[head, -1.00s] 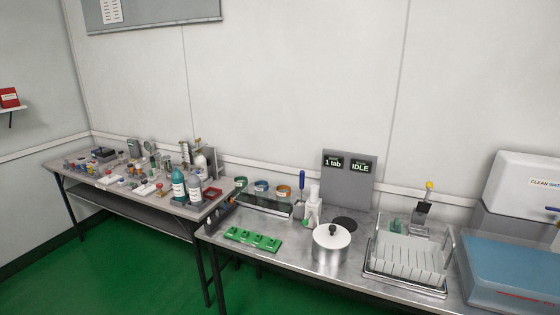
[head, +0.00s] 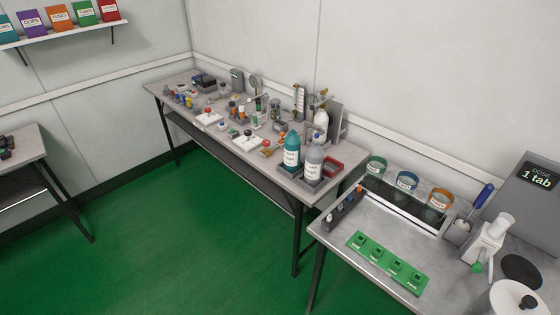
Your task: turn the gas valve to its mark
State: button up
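The far bench (head: 268,168) holds many small items, and I cannot make out for certain which is the gas valve. A pale cylinder (head: 320,126) with brass-coloured fittings on top stands near the bench's back right, in front of a grey upright panel. A round gauge (head: 255,83) stands farther left along the back. Any mark on a valve is too small to tell. My gripper is not in this view.
A steel table (head: 385,214) with a green board (head: 388,263) is at right. Green floor (head: 180,240) is open in front.

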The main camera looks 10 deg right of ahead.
aim_at(265, 142)
jog(key=i+l+u, duration=0.2)
jog(key=i+j, duration=0.4)
jog(key=i+j+u, duration=0.15)
jog(key=i+j, duration=0.25)
jog(key=i, duration=0.15)
jog(key=i+j, duration=0.35)
jog(key=i+j+u, duration=0.1)
jog(key=i+j, duration=0.2)
jog(key=i, duration=0.3)
